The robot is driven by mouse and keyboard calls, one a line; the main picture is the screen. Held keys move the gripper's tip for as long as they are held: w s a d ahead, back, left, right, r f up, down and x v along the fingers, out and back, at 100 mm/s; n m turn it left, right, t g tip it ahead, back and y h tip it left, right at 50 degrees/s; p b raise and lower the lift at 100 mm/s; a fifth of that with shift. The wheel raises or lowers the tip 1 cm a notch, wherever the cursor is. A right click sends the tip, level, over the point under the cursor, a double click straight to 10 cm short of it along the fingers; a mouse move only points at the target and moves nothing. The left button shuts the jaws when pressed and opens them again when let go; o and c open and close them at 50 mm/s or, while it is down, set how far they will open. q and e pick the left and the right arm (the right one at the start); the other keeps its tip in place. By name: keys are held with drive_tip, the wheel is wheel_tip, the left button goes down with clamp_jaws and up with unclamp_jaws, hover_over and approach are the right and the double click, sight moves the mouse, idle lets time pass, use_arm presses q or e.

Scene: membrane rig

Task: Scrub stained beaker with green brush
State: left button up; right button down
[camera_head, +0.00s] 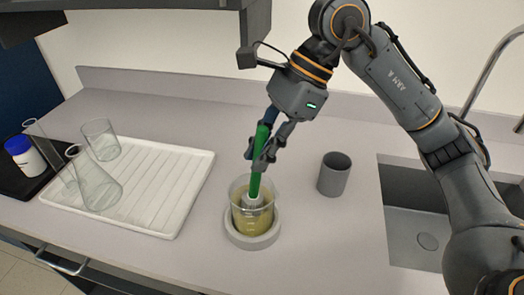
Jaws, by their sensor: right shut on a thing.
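The stained beaker (240,222) is clear glass with a yellowish tint inside. It stands upright in a round grey holder (253,241) on the counter. My right gripper (262,156) is shut on the green brush (256,178) above the beaker. The brush handle is nearly upright and leans slightly. Its pale head (252,201) is down inside the beaker; whether it touches the glass I cannot tell. The gripper fingers hide part of the handle. My left gripper is not in view.
A white ribbed drying rack (160,190) on the left holds a clear beaker (100,138) and a flask (97,188). A grey cup (334,175) stands right of the beaker. The sink (412,232) and faucet (490,68) are at right. A white jar with a blue lid (24,157) is far left.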

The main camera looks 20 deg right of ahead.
sight(263, 128)
drive_tip(key=shift+r, duration=0.15)
drive_tip(key=shift+r+p, duration=1.3)
drive_tip(key=shift+r, duration=0.6)
drive_tip(key=shift+f+b, duration=1.95)
drive_tip(key=shift+f, duration=0.15)
drive_tip(key=shift+r, duration=0.1)
